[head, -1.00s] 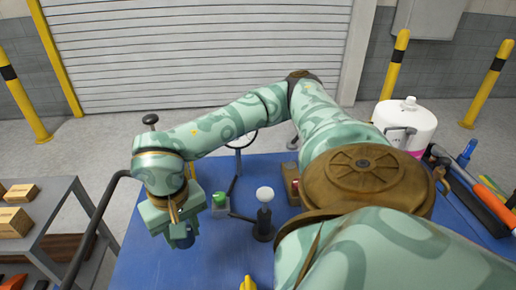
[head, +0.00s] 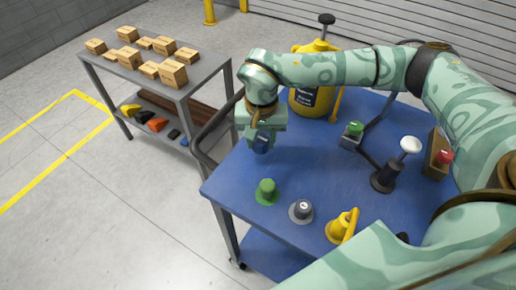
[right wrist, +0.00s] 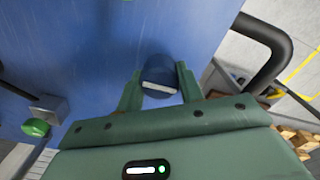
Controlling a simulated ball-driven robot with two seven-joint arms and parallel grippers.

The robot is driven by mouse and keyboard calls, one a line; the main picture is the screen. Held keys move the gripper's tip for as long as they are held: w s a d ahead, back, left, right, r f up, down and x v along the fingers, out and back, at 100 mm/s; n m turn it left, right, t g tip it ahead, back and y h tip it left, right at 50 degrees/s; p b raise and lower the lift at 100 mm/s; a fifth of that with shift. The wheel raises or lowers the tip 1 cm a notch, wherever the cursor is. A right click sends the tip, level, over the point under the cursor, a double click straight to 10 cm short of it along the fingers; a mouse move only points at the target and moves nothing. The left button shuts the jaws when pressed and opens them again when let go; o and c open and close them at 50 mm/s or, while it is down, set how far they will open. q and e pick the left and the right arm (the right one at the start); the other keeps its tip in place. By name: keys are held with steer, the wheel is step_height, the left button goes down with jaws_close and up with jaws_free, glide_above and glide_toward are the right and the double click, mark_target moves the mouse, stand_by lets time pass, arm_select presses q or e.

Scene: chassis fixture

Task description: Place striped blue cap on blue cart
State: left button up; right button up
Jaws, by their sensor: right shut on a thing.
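My right gripper (head: 260,138) is shut on a small dark blue cap (head: 262,145), near the left edge of the blue cart top (head: 235,177). In the right wrist view the cap (right wrist: 158,68) sits between the two fingers of the gripper (right wrist: 158,92), with a pale stripe on its side. The blue cart surface (right wrist: 110,40) lies behind it. I cannot tell whether the cap touches the cart. My left gripper is not in view.
A green cap (head: 267,191), a grey cap (head: 301,211) and a yellow part (head: 342,225) stand at the cart's near side. A grey shelf (head: 205,82) holds several boxes.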

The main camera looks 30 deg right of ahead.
mark_target(258, 156)
steer(key=shift+w+a+f, duration=0.15)
steer(key=shift+w+f, duration=0.1)
steer(key=shift+f, duration=0.15)
step_height(258, 156, down, 3)
steer(key=shift+f+b, duration=0.2)
steer(key=shift+b, duration=0.4)
steer(key=shift+r, duration=0.15)
steer(key=o, duration=1.1)
step_height(258, 156, up, 12)
steer(key=p, duration=0.3)
steer(key=shift+w, duration=0.1)
